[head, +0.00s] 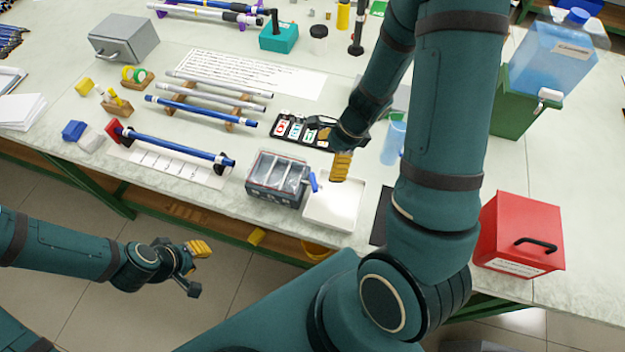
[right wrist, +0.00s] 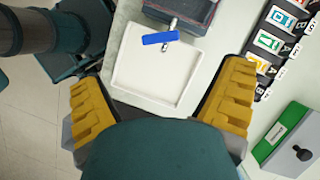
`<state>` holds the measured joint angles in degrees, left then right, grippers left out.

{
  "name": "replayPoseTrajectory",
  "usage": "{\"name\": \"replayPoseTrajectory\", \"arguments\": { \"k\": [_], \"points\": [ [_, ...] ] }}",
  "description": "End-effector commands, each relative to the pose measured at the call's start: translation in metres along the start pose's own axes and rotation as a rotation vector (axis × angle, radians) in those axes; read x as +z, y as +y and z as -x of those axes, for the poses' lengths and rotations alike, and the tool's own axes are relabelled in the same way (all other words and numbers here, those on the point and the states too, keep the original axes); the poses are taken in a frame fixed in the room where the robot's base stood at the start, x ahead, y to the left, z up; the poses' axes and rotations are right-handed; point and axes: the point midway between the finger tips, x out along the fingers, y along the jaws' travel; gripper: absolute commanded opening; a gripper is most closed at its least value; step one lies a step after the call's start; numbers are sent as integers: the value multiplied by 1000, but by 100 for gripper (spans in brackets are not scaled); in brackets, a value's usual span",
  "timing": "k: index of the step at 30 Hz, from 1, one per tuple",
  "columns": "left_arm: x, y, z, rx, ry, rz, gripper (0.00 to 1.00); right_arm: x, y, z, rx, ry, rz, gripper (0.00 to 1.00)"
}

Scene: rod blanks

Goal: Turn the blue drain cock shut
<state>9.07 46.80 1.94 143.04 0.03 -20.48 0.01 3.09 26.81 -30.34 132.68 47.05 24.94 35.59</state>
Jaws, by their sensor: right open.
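The blue drain cock (head: 313,182) sticks out from the right side of a clear-topped dark tank (head: 262,191), above a white tray (head: 318,217). In the right wrist view the blue handle (right wrist: 160,38) lies crosswise over a short metal spout (right wrist: 166,47). My right gripper (head: 341,166) is over the tray, to the right of the cock. In its wrist view its yellow-padded fingers (right wrist: 162,80) are spread wide and empty, with the cock ahead of them, untouched. My left gripper (head: 197,268) is open and empty, in front of the table, over the floor.
A rack of colored labelled cards (head: 300,132) lies behind the tank. A blue rod on stands (head: 175,146) is to its left. A blue cup (head: 393,142) and a red box (head: 520,235) are to the right of my right gripper. A green-based blue container (head: 540,75) stands farther back.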

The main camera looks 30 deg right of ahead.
Motion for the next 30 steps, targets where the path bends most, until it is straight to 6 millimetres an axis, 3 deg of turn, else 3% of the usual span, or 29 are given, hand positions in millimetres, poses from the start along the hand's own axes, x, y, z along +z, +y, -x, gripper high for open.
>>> {"name": "replayPoseTrajectory", "arguments": {
  "k": [1, 6, 15, 29, 30],
  "points": [
    [1, -3, -8, 0, 0, 1, 30, -2, 1, -15, 4, 0, -2, 94],
    [4, -8, -22, -2, 0, 1, 30, -2, 1, -49, 3, 0, -2, 94],
    [6, -15, -43, -7, 2, 2, 30, -1, 0, -94, 1, 0, 1, 94],
    [6, -17, -48, -8, 2, 2, 30, 0, 0, -104, 0, 0, 3, 94],
    [6, -17, -48, -8, 2, 2, 30, 0, 0, -104, 0, 0, 3, 88]
  ]
}}
